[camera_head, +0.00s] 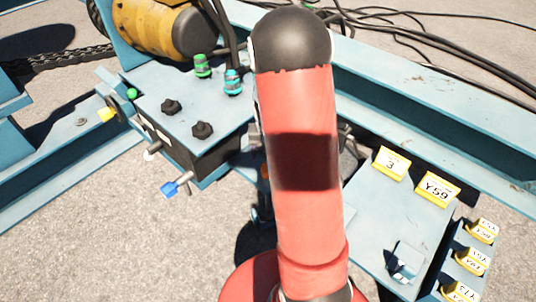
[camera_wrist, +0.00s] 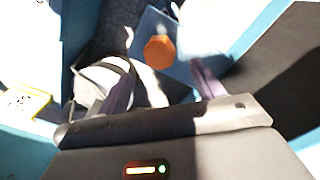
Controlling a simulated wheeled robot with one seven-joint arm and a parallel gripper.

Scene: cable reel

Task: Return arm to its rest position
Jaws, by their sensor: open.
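My red arm with its black cap stands upright in the middle of the head view and hides my gripper there. In the wrist view my gripper (camera_wrist: 162,84) shows two dark purplish fingers set well apart, with nothing held between them. An orange hexagonal knob (camera_wrist: 159,51) lies beyond the fingers, on or by a blue plate (camera_wrist: 188,42). A pale rounded shape left of the fingers is too bright to make out.
A blue box (camera_head: 185,103) with black knobs (camera_head: 202,130) and green and cyan fittings (camera_head: 232,82) stands left of my arm. At right, a blue plate (camera_head: 375,220) carries yellow tags (camera_head: 391,163). Black cables (camera_head: 420,42) and a yellow motor (camera_head: 150,25) lie behind. Bare ground is at front left.

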